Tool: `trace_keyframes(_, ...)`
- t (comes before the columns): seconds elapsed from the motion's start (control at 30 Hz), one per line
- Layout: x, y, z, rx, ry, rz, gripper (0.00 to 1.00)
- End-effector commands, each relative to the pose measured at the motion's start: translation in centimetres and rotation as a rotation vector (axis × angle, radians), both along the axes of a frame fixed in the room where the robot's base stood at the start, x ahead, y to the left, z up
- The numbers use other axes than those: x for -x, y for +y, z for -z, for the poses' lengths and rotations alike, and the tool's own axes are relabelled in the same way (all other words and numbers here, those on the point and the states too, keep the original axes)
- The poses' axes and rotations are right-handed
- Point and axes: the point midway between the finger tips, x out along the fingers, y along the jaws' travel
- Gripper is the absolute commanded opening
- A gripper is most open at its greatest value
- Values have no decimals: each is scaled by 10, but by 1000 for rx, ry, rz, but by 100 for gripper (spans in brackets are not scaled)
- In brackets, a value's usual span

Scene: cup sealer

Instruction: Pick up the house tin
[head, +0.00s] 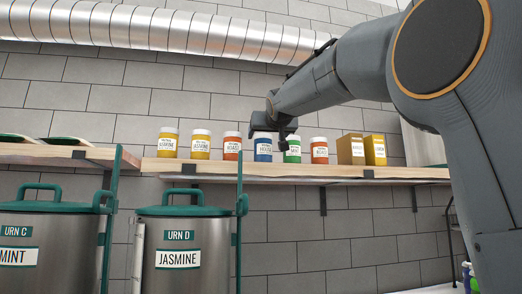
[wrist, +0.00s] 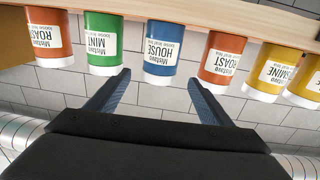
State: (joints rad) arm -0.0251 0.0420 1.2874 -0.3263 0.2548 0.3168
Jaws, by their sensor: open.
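The house tin (head: 263,149) is blue with a white label and stands on the wooden shelf between an orange tin and a green tin. In the wrist view the same house tin (wrist: 163,47) appears upside down, centred ahead of the jaws, with its label readable as HOUSE. My gripper (wrist: 161,82) is open and empty, one finger on each side of the line to the house tin. The tin looks to be just beyond the fingertips. In the head view my gripper (head: 278,122) is by the blue and green tins and partly covers the top of the house tin.
The green mint tin (head: 292,149) and an orange roast tin (head: 232,146) stand close on either side. Yellow tins (head: 200,144), another orange tin (head: 319,150) and ochre boxes (head: 351,149) share the shelf (head: 410,173). Steel urns (head: 183,230) stand below; a duct (head: 150,27) runs above.

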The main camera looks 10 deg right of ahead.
Motion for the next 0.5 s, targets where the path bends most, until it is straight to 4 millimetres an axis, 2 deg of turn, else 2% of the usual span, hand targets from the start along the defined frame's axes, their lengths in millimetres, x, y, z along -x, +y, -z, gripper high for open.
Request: trace_keyframes(0.5,-51,-2,-4,1,0,-3,74)
